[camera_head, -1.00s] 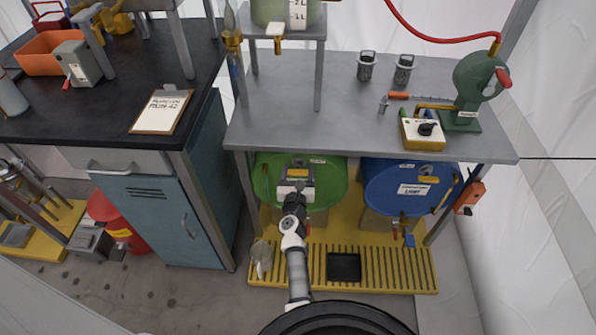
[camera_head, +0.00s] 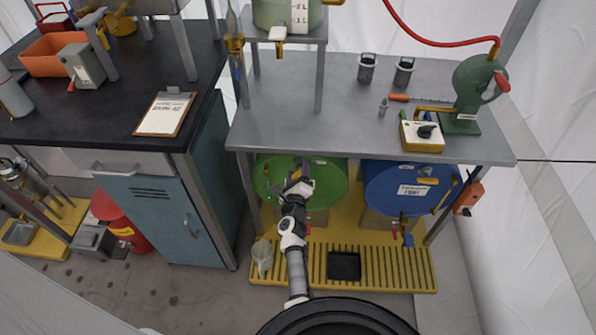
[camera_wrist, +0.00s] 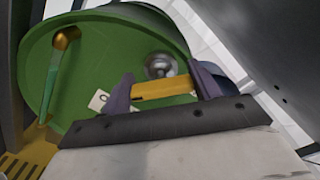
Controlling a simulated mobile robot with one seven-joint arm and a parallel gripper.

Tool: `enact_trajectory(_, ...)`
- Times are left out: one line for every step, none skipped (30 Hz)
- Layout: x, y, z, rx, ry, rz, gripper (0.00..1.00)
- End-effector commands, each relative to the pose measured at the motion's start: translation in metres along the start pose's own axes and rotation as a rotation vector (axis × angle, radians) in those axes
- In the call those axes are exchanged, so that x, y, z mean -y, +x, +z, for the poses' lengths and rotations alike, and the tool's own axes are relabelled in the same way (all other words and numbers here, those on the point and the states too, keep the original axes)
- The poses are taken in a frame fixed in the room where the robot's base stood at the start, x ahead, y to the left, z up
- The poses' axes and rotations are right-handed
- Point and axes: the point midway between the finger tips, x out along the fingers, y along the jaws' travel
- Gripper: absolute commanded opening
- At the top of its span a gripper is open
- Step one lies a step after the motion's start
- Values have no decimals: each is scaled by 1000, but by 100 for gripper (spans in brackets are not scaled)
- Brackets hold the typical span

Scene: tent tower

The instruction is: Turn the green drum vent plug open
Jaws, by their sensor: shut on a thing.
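The green drum (camera_head: 335,178) lies on its side under the grey bench, its round face toward me. Its vent plug shows in the wrist view as a brass-yellow bar (camera_wrist: 163,89) across the green face (camera_wrist: 95,60), lying nearly level in that picture. My gripper (camera_wrist: 164,84) is shut on this bar, one dark purple finger at each end. In the head view my gripper (camera_head: 299,186) is at the upper part of the drum's face and hides the plug. A shiny metal ball-like knob (camera_wrist: 160,65) sits just behind the bar.
A green rod with a brass end (camera_wrist: 62,42) stands out on the drum face at left. The blue drum (camera_head: 385,185) is close on the right. The grey bench top (camera_head: 290,125) overhangs both drums.

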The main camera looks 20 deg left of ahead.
Motion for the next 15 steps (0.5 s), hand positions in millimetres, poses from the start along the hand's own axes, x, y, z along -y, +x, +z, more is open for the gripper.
enact_trajectory(2,1,2,1,-44,-3,39)
enact_trajectory(2,1,2,1,-73,-3,39)
enact_trajectory(2,1,2,1,-111,-3,39)
enact_trajectory(2,1,2,1,-140,-3,39)
enact_trajectory(2,1,2,1,-168,-3,39)
enact_trajectory(2,1,2,1,-206,-3,39)
enact_trajectory(2,1,2,1,-235,-3,39)
enact_trajectory(1,1,2,1,-263,-3,39)
enact_trajectory(1,1,2,1,-301,-3,39)
enact_trajectory(1,1,2,1,-330,-3,39)
enact_trajectory(1,1,2,1,-358,-3,39)
enact_trajectory(1,1,2,1,-396,-3,39)
enact_trajectory(1,1,2,1,-425,-3,39)
enact_trajectory(0,1,1,1,-454,-2,39)
enact_trajectory(0,1,1,1,-491,-2,39)
